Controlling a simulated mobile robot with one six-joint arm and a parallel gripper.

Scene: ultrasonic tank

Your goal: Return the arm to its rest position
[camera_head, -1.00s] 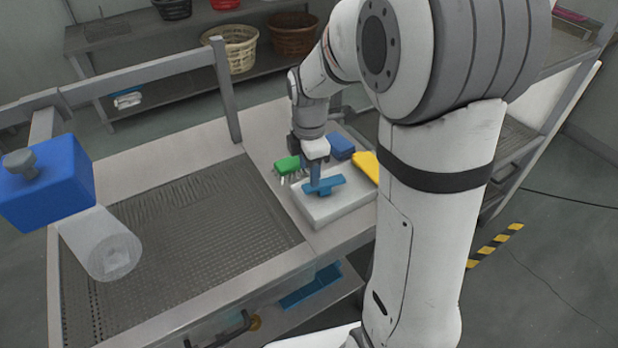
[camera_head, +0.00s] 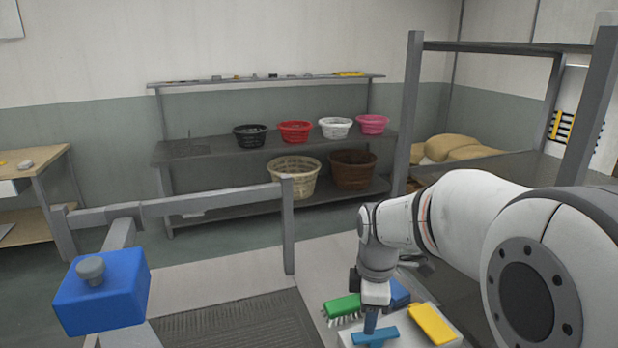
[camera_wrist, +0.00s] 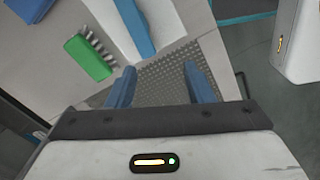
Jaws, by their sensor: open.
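My gripper (camera_head: 371,319) hangs over the work surface at the bottom of the head view, with its blue fingers pointing down near a blue T-shaped tool (camera_head: 376,337). In the wrist view my gripper (camera_wrist: 160,82) has its two blue fingers apart, with nothing between them but the perforated surface (camera_wrist: 165,73) below. The blue tool (camera_wrist: 134,27) lies on a white block or tray (camera_wrist: 170,20), apart from the fingertips. My white arm reaches in from the right in the head view.
A green brush (camera_head: 342,306), a blue block (camera_head: 398,292) and a yellow block (camera_head: 432,323) lie close around my gripper. A grey rail post (camera_head: 288,225) and a blue box with a knob (camera_head: 102,302) stand to the left. Shelves with baskets (camera_head: 293,178) stand behind.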

